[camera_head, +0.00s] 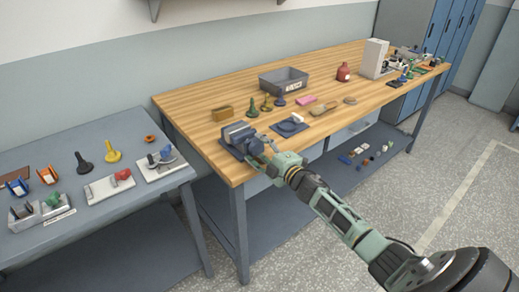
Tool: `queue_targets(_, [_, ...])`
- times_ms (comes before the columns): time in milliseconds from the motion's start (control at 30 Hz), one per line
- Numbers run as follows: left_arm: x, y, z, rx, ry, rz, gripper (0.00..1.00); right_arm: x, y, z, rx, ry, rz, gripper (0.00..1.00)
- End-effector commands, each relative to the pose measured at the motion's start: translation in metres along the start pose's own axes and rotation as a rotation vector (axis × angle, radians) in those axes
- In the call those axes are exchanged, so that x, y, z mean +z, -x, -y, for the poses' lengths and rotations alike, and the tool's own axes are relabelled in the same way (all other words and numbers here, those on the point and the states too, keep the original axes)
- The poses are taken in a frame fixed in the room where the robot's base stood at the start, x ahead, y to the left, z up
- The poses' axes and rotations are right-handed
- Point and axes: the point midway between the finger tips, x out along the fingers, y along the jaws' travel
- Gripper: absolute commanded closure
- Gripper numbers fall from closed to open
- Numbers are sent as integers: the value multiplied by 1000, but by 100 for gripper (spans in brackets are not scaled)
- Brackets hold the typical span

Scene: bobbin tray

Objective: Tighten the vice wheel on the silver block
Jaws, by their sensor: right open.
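A blue-grey vice (234,133) sits at the near left corner of the wooden bench. My right gripper (263,146) is at the vice's right side, its arm reaching in from the lower right. It is open. The gripper covers that side of the vice, so the wheel does not show clearly and I cannot tell if the fingers touch it. My left gripper is not in view.
A grey table (90,234) with fixtures stands left.

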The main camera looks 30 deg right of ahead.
Motion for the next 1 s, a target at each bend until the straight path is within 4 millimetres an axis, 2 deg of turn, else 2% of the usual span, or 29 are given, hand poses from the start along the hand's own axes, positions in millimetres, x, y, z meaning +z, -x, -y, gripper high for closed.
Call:
queue_targets(200, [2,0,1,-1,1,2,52,0,2,1,-2,0,1,43])
queue_targets(333, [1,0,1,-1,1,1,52,1,13,2,-3,1,1,43])
queue_targets(800, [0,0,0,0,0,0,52,0,95,2,-4,0,0,43])
queue_targets(1000, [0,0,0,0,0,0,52,0,115,1,-1,-1,-1,43])
